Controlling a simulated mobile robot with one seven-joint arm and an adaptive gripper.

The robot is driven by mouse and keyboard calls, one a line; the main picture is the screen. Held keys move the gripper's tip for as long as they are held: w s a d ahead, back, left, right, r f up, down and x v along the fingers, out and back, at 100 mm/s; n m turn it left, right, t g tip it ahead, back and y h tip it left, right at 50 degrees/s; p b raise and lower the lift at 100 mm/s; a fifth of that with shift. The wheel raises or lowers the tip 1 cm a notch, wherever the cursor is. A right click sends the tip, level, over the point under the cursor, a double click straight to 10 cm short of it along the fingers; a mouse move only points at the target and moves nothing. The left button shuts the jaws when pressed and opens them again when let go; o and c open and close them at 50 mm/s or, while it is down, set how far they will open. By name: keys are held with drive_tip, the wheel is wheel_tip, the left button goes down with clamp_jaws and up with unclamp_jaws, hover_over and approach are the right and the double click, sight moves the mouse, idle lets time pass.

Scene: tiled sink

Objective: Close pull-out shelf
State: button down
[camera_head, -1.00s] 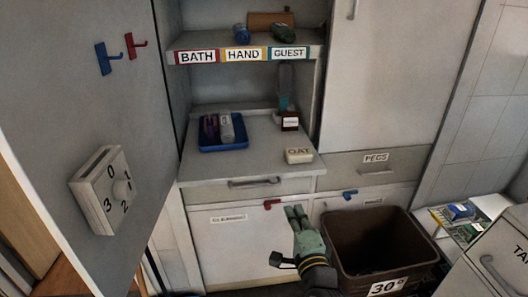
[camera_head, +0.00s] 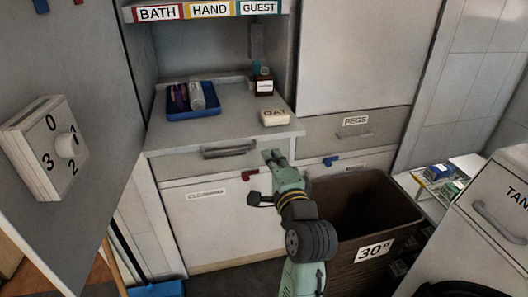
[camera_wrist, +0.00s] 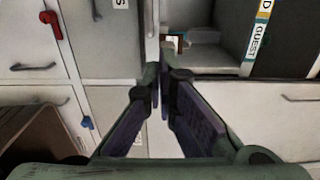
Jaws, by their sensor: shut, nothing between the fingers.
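The pull-out shelf (camera_head: 235,125) is a pale board at counter height in the open niche. Its front edge juts out past the cabinet front beside it. A blue tray (camera_head: 193,113), a dark brown bottle (camera_head: 264,83) and a pale soap block marked OAT (camera_head: 275,117) stand on it. My gripper (camera_head: 273,156) is shut and empty, just below the shelf's front edge near its right end. I cannot tell whether it touches the shelf. In the wrist view the two fingertips (camera_wrist: 163,72) are together, pointing toward the cabinet.
A drawer handle (camera_head: 229,150) and a red hook (camera_head: 252,175) are close to my gripper. A brown basket (camera_head: 365,205) stands right of my arm. A grey panel with a dial (camera_head: 55,145) is at the left. An upper shelf (camera_head: 205,12) carries labels.

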sight(264, 140)
drive_tip(key=p+x, duration=0.1)
drive_tip(key=x, duration=0.7)
drive_tip(key=shift+r, duration=0.1)
